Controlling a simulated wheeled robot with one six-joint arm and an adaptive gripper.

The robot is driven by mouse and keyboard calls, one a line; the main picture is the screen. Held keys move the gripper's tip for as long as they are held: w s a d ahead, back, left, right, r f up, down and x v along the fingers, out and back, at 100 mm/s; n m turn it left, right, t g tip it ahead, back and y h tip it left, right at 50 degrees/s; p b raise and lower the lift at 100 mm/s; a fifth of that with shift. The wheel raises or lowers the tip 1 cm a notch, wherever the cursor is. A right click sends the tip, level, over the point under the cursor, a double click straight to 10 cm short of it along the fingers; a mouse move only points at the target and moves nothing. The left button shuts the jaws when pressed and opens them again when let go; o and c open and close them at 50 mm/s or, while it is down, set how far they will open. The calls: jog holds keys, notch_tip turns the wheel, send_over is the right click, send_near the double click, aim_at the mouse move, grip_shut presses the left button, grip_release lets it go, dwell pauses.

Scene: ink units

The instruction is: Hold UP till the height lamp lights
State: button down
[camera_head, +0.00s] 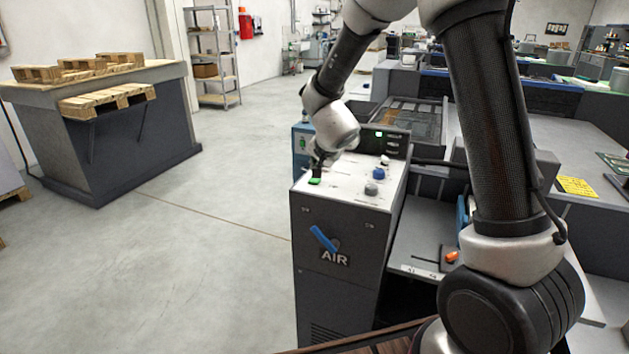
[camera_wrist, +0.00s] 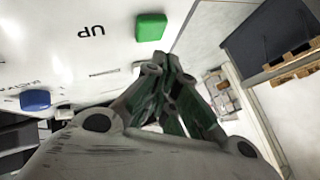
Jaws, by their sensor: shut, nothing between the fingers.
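The grey control cabinet has a pale top panel (camera_head: 343,187) with a green button (camera_head: 315,181) at its left front edge. In the wrist view the green button (camera_wrist: 150,27) sits beside the upside-down label UP (camera_wrist: 91,31). My gripper (camera_head: 318,163) is over the panel just behind the green button. In the wrist view my gripper (camera_wrist: 172,62) is shut and empty, its tips a little below the button in the picture; I see no contact.
A blue knob (camera_head: 378,173) and a grey knob (camera_head: 371,188) stand on the panel right of the button. A blue lever (camera_head: 323,239) is on the cabinet front above AIR. A table with pallets (camera_head: 108,96) stands at left. The floor between is clear.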

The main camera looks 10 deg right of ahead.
jog(key=shift+r, duration=1.95)
jog(key=shift+a+r, duration=0.1)
jog(key=s+a+n+y, duration=0.1)
jog(key=s+a+y, duration=0.1)
jog(key=s+a+f+g+y, duration=0.1)
jog(key=a+y, duration=0.1)
jog(key=shift+s+a+n, duration=0.15)
jog(key=shift+s+n, duration=0.2)
jog(key=shift+n, duration=0.05)
jog(key=s+r+n+g+y, duration=0.2)
jog(key=s+n+g, duration=0.1)
jog(key=s, duration=0.6)
jog(key=s+d+r+n+h, duration=0.2)
jog(key=s+d+r, duration=0.3)
jog(key=s+d, duration=0.5)
jog(key=s+d+r+n+g+h, duration=0.1)
jog(key=s+d+r, duration=0.4)
jog(key=s+d, duration=0.5)
jog(key=s+n+h, duration=0.1)
jog(key=s+h, duration=0.1)
jog(key=s, duration=0.3)
jog(key=shift+d+h, duration=0.3)
jog(key=shift+h, duration=0.1)
